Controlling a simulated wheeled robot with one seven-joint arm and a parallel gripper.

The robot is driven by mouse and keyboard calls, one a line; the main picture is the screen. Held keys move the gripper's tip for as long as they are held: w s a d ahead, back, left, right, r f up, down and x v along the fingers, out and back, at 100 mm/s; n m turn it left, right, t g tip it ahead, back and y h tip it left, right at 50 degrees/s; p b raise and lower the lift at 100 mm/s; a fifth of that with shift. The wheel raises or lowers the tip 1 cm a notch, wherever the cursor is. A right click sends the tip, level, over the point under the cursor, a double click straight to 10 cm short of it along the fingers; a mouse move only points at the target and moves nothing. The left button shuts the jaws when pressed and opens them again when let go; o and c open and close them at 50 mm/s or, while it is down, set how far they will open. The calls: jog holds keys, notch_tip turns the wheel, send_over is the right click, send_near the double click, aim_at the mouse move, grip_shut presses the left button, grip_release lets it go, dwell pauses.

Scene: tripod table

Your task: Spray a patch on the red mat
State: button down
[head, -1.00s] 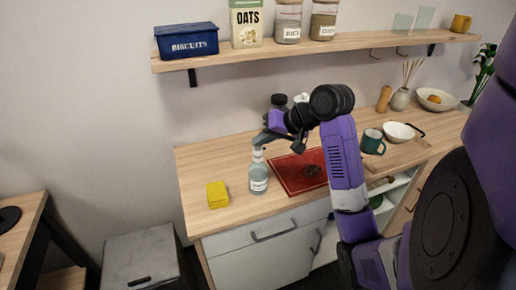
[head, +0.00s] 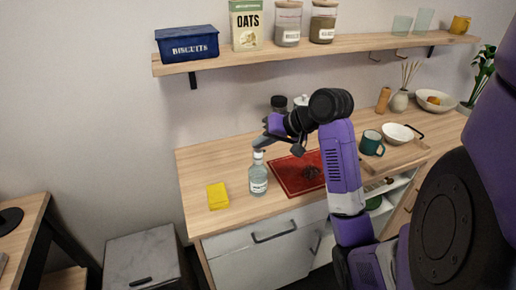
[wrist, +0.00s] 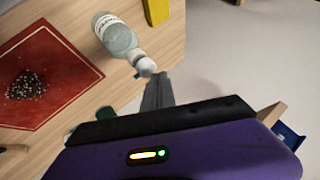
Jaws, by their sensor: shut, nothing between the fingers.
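A clear spray bottle (head: 258,182) with a white head and a pale label stands upright on the wooden counter, left of the red mat (head: 283,181). A dark speckled patch (head: 311,172) lies on the mat; it also shows in the wrist view (wrist: 25,85). My gripper (head: 261,142) is just above the bottle's head, its fingers shut and empty. In the wrist view the shut fingers (wrist: 157,92) are close to the white spray head (wrist: 143,64). I cannot tell whether they touch it.
A yellow sponge (head: 217,195) lies left of the bottle. A green mug (head: 371,143) and white bowl (head: 397,133) are on a board at the right. Dark-lidded jars (head: 279,103) stand behind my gripper. A shelf (head: 350,46) hangs above.

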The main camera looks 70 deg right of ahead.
aim_at(261, 152)
notch_tip(261, 152, up, 6)
jog(key=p, duration=0.6)
jog(key=shift+p, duration=0.4)
dwell(0.7)
